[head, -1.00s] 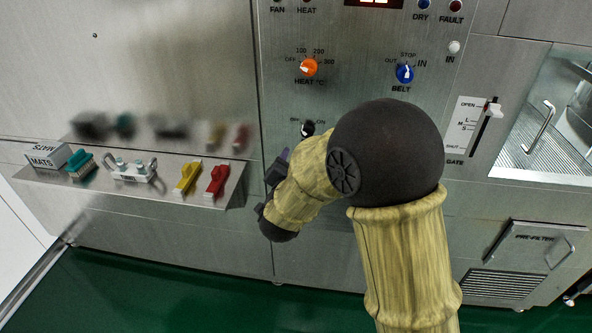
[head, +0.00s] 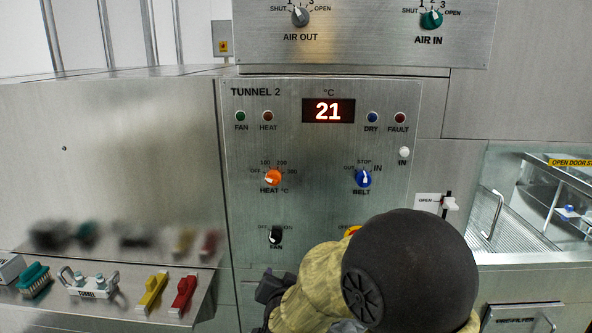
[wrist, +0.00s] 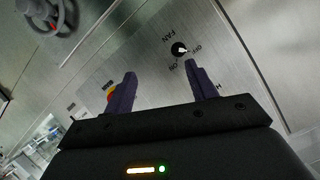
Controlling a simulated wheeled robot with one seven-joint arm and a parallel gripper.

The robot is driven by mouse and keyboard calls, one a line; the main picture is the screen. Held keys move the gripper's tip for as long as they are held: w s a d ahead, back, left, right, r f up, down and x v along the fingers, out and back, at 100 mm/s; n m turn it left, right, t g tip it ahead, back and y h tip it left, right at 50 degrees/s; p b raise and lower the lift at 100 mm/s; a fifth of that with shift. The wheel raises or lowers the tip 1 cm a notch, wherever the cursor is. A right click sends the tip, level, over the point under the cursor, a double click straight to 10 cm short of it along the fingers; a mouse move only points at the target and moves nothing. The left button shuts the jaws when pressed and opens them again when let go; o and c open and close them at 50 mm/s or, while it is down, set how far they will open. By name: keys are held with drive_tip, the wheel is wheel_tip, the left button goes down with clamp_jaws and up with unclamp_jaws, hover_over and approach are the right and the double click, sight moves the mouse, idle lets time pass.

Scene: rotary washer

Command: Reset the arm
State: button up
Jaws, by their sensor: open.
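My gripper (wrist: 160,88) is open and empty in the wrist view, its two dark fingers apart. It faces the steel panel, with the black fan knob (wrist: 180,48) beyond the fingertips and not between them. In the head view the fan knob (head: 275,235) sits low on the Tunnel 2 panel. My arm covers the lower middle of the head view, and the fingertips are hidden there; only a dark part of the gripper's body shows at the left of the arm.
The panel holds an orange heat knob (head: 273,177), a blue belt knob (head: 363,178) and a display reading 21 (head: 328,111). A shelf at the left holds a teal brush (head: 34,280), a yellow tool (head: 152,292) and a red tool (head: 183,295). A gate lever (head: 449,204) is at the right.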

drive_tip(key=s+d+n+g+h+p, duration=0.1)
drive_tip(key=s+d+n+g+p, duration=0.3)
drive_tip(key=s+d+g, duration=0.7)
drive_tip(key=s+d+p, duration=0.2)
drive_tip(key=s+d, duration=0.5)
drive_tip(key=s, duration=0.2)
drive_tip(key=shift+d+f+n, duration=0.25)
drive_tip(key=shift+d+n, duration=0.05)
drive_tip(key=shift+d, duration=0.1)
idle(0.6)
